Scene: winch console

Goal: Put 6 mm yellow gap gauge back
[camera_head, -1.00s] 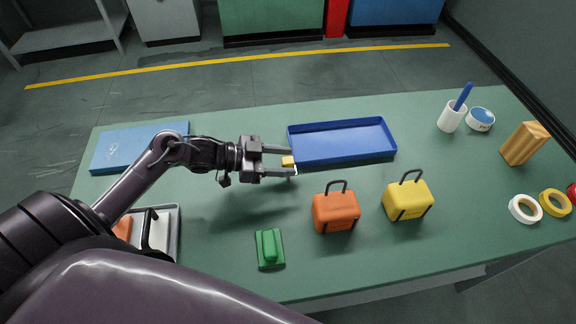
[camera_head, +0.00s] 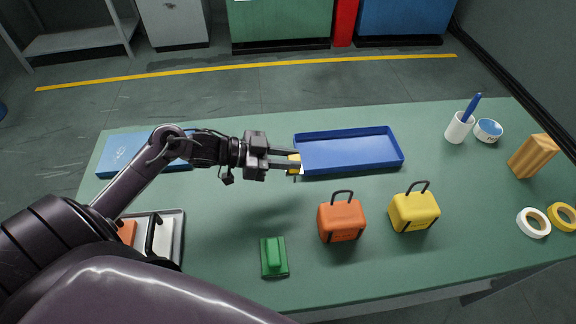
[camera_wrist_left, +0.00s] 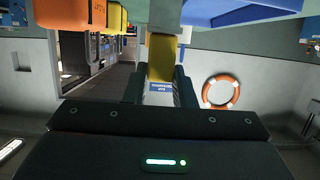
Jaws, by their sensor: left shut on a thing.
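My left gripper (camera_head: 294,163) is shut on the small yellow gap gauge (camera_head: 294,158). It holds the gauge just beside the left end of the blue tray (camera_head: 350,154); I cannot tell the exact height over the table. The fingers hide part of the gauge. The blue tray looks empty. My right gripper is not in view.
An orange case (camera_head: 341,218) and a yellow case (camera_head: 414,209) with handles stand in front of the tray. A green block (camera_head: 273,256) lies nearer. A blue flat box (camera_head: 120,156) is at back left, a white cup (camera_head: 458,128) at back right. Table between is clear.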

